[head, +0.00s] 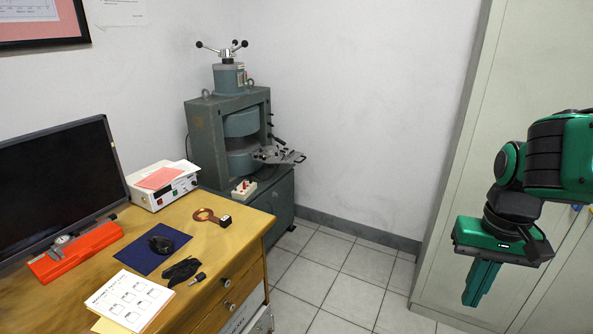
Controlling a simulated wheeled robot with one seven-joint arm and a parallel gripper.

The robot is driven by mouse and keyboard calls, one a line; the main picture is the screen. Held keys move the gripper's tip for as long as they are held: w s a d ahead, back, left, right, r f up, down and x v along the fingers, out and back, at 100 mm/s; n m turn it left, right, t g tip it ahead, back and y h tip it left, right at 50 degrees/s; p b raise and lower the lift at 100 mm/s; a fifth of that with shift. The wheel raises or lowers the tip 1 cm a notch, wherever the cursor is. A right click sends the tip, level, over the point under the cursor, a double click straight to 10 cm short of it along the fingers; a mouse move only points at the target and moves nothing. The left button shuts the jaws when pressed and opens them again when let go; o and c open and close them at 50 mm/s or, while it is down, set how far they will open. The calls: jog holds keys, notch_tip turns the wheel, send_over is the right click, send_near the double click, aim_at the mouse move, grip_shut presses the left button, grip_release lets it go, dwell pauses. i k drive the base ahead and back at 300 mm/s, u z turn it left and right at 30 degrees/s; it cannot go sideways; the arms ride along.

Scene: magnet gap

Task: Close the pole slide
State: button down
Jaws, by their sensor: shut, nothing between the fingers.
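A grey-green electromagnet (196,132) stands in the back corner on a grey-green cabinet. It has two round pole pieces (241,122), one above the other with a gap between. A metal slide plate with small fittings (285,156) sticks out of the gap to the right, past the frame. I take it for the pole slide; its inner end is hidden between the poles. My gripper (480,284) is green, shut and empty. It points down at the right, in front of a pale cabinet, well apart from the magnet.
A wooden desk (225,238) fills the lower left with a monitor (60,180), a power supply box (163,188), a mouse, a red case (75,254) and papers. A pale cabinet (510,90) stands at the right. Tiled floor (350,295) between them is clear.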

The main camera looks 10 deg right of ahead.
aim_at(291, 156)
jog(key=z, duration=0.7)
jog(key=i, duration=2.25)
jog(key=u, duration=0.6)
